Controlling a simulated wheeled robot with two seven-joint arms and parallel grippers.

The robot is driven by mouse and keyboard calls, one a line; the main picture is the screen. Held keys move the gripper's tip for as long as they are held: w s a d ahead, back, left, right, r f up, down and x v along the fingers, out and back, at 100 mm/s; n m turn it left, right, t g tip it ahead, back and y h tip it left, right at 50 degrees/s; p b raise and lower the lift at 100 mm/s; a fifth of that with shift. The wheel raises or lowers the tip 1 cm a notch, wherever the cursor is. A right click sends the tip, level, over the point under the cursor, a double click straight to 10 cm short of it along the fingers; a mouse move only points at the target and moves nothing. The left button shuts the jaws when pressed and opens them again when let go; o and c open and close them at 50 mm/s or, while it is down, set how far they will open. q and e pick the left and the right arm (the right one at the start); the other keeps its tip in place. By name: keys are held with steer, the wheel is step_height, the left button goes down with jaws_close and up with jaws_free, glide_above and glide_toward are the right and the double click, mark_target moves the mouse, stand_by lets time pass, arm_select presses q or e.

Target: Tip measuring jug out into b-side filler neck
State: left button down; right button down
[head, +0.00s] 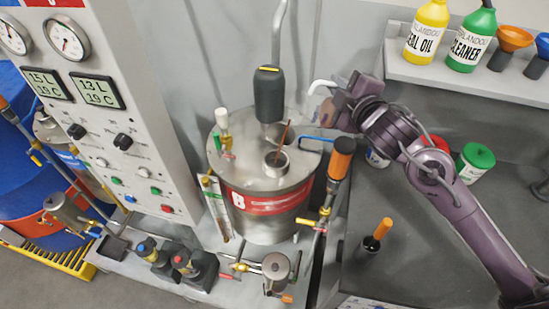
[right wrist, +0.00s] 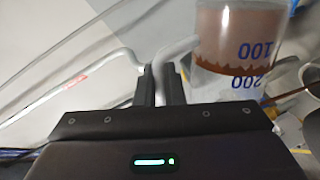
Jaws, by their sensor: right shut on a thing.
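The b-side tank (head: 265,205), a steel drum with a red band marked B, stands in the middle of the head view. Its filler neck (head: 276,160) is a short open ring on the lid. A thin brown streak runs down to the neck; I cannot tell whether it is liquid or a rod. My right gripper (head: 330,102) is above the lid's right edge. In the right wrist view its fingers (right wrist: 160,88) are shut on the pale handle (right wrist: 178,48) of the clear measuring jug (right wrist: 236,45). The jug holds brown contents; its marks read upside down. My left gripper is not in view.
A dark motor-like block (head: 268,94) stands on the lid beside the neck. An orange-handled lever (head: 342,158) rises at the tank's right. A gauge panel (head: 100,110) is at left. A shelf (head: 440,75) with bottles and funnels is at upper right.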

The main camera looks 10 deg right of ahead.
mark_target(311, 93)
steer(key=shift+s+a+n+h+b, duration=0.15)
steer(key=shift+a+n+h+b, duration=0.15)
steer(key=shift+a+n+b, duration=1.1)
stand_by(3.3)
steer(key=shift+s+a+f+n+h+b, duration=0.15)
steer(key=shift+a+n+b, duration=0.1)
steer(key=shift+a+b, duration=0.5)
steer(key=shift+w+a+f+n+h+b, duration=0.15)
steer(key=shift+a+b, duration=0.25)
steer(key=shift+b, duration=0.7)
steer(key=shift+s+a+n+h+b, duration=0.1)
steer(key=shift+a+n+b, duration=0.2)
steer(key=shift+a+b, duration=0.45)
stand_by(0.4)
